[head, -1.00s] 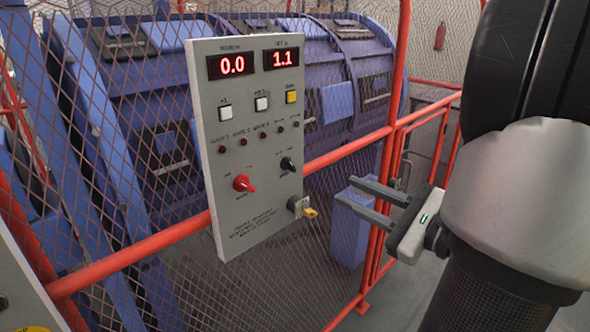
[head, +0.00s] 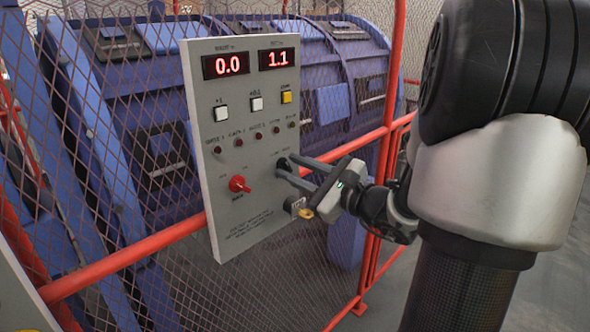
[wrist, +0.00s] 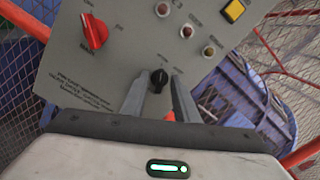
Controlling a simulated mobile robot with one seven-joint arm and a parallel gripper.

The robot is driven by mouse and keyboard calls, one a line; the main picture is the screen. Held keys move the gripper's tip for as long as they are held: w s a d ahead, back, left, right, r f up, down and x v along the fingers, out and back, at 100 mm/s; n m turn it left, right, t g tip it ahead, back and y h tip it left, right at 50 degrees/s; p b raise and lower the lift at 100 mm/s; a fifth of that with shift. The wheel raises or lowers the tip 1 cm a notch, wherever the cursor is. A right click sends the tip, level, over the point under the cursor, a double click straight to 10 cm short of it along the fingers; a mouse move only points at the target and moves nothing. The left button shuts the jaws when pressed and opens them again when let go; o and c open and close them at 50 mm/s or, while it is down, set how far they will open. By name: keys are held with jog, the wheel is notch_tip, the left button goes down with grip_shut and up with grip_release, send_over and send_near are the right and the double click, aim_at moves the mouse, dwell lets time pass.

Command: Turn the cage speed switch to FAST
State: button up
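The grey control panel (head: 225,130) hangs on the mesh fence. A small black rotary switch (head: 283,162) sits on its right side, below the row of lamps; its labels are too small to read. The black switch also shows in the wrist view (wrist: 159,78). My gripper (head: 285,166) is at the panel with its two fingers apart, one on each side of the black switch; I cannot tell whether they touch it. It shows open in the wrist view (wrist: 157,76). The switch's exact pointing direction is unclear.
A red rotary switch (head: 238,184) sits left of the black one. A key switch with a yellow tag (head: 306,213) is just below my fingers. Displays read 0.0 and 1.1. Red rails (head: 130,261) and mesh surround the blue machine (head: 330,70).

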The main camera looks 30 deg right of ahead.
jog(key=shift+c, duration=0.2)
grip_shut()
